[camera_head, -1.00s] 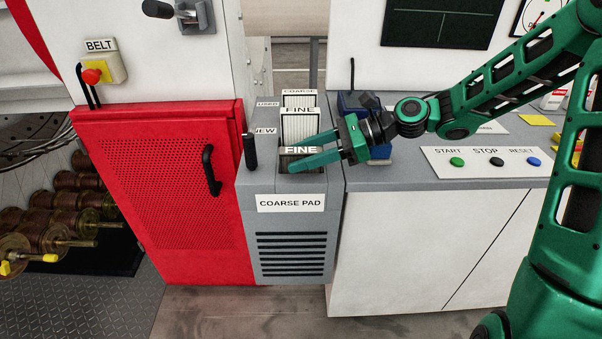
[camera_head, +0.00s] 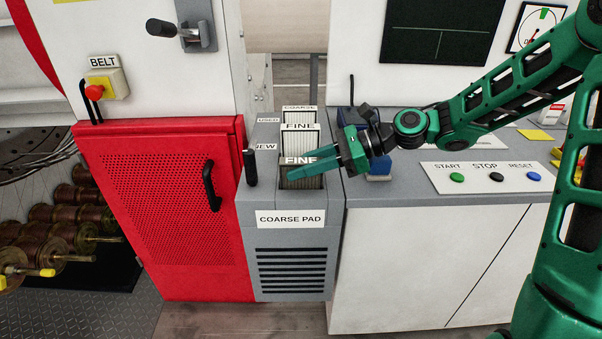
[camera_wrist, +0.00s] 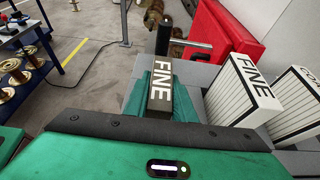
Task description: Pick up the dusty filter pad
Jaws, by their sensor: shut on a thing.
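A clean white FINE pad (camera_head: 299,143) stands just behind, with a COARSE pad (camera_head: 299,109) farther back. A black handle (camera_head: 250,168) and red cabinet (camera_head: 165,215) are left. The counter (camera_head: 400,190) with buttons is right.

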